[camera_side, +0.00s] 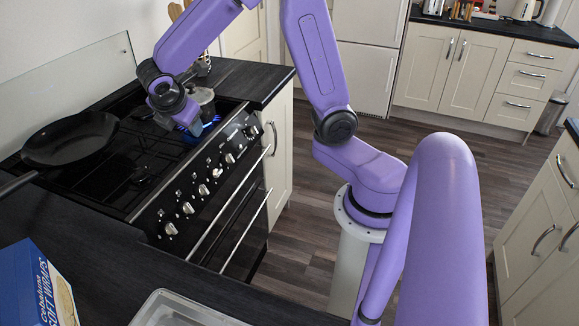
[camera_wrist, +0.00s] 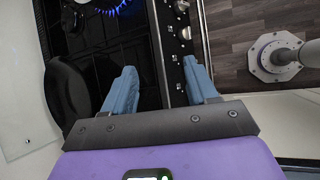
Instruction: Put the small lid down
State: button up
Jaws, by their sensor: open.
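My gripper (camera_side: 190,126) is over the right part of the hob in the side view, beside a small pot with a greyish top (camera_side: 203,97). I cannot tell whether that top is the small lid; my wrist partly hides the pot. In the wrist view, my gripper (camera_wrist: 159,65) has its two blue fingers wide apart, with nothing held between them. The hob's front edge and knobs show in the gap. No lid can be clearly made out in the wrist view.
A blue flame (camera_side: 208,125) burns close to my gripper; it also shows in the wrist view (camera_wrist: 112,6). A black frying pan (camera_side: 70,139) sits on the hob's left side. A blue box (camera_side: 36,286) and a clear tub (camera_side: 180,311) stand on the near counter.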

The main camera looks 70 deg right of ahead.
jog(key=s+a+m+g+y, duration=0.1)
jog(key=s+a+m+y, duration=0.1)
jog(key=s, duration=1.2)
jog(key=s+a+f+m+g+y, duration=0.1)
jog(key=s+y, duration=0.4)
jog(key=s, duration=0.8)
jog(key=a+m+g, duration=0.1)
jog(key=a, duration=0.1)
jog(key=shift+s+a, duration=0.35)
